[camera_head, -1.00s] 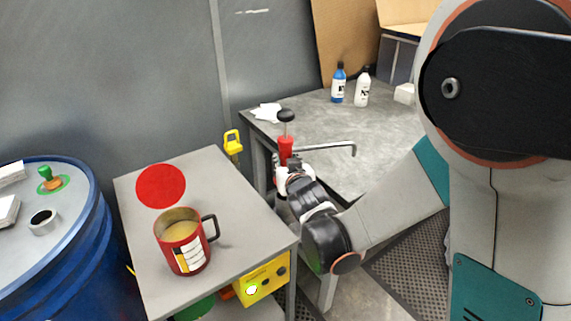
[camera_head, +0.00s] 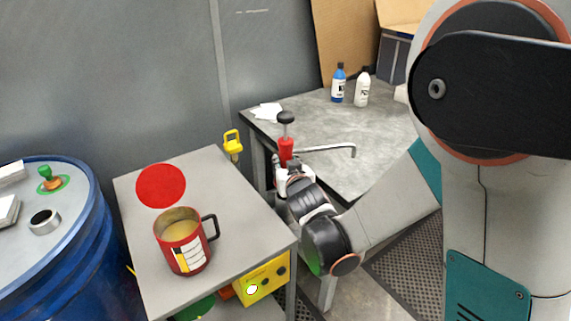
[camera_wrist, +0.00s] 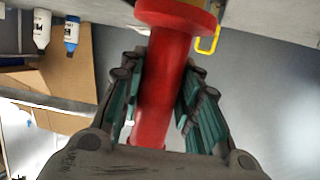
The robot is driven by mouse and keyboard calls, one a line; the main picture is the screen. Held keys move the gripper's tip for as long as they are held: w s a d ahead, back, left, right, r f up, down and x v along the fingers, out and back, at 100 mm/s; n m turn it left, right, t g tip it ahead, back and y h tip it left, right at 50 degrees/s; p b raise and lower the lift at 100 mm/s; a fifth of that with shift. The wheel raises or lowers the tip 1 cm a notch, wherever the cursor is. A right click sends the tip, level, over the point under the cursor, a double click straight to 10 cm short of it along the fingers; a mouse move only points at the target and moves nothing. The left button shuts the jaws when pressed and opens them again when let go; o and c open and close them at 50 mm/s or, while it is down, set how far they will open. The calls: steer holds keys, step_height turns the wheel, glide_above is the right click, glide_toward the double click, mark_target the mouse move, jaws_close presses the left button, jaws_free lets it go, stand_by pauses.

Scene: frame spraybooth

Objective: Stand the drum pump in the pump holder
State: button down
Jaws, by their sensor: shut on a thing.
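The drum pump (camera_head: 286,148) has a red body, a black knob on top and a thin metal spout pointing right. It is upright in the head view, in front of the grey bench's left edge. My gripper (camera_head: 287,172) is shut on its red body, which also shows between the fingers in the wrist view (camera_wrist: 162,90). The pump's lower end is hidden behind my gripper and wrist in the head view. A yellow looped fitting (camera_head: 232,143) stands at the back right corner of the small table. I cannot tell whether it is the pump holder.
The small grey table (camera_head: 220,170) carries a red mug (camera_head: 181,245) and a flat red disc (camera_head: 160,185). The bench (camera_head: 310,125) has blue (camera_head: 338,86) and white (camera_head: 362,90) bottles towards the back. A blue drum (camera_head: 75,255) stands at left.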

steer(key=shift+f, duration=2.45)
stand_by(1.0)
steer(key=c, duration=1.1)
jaws_free()
steer(key=shift+f, duration=0.1)
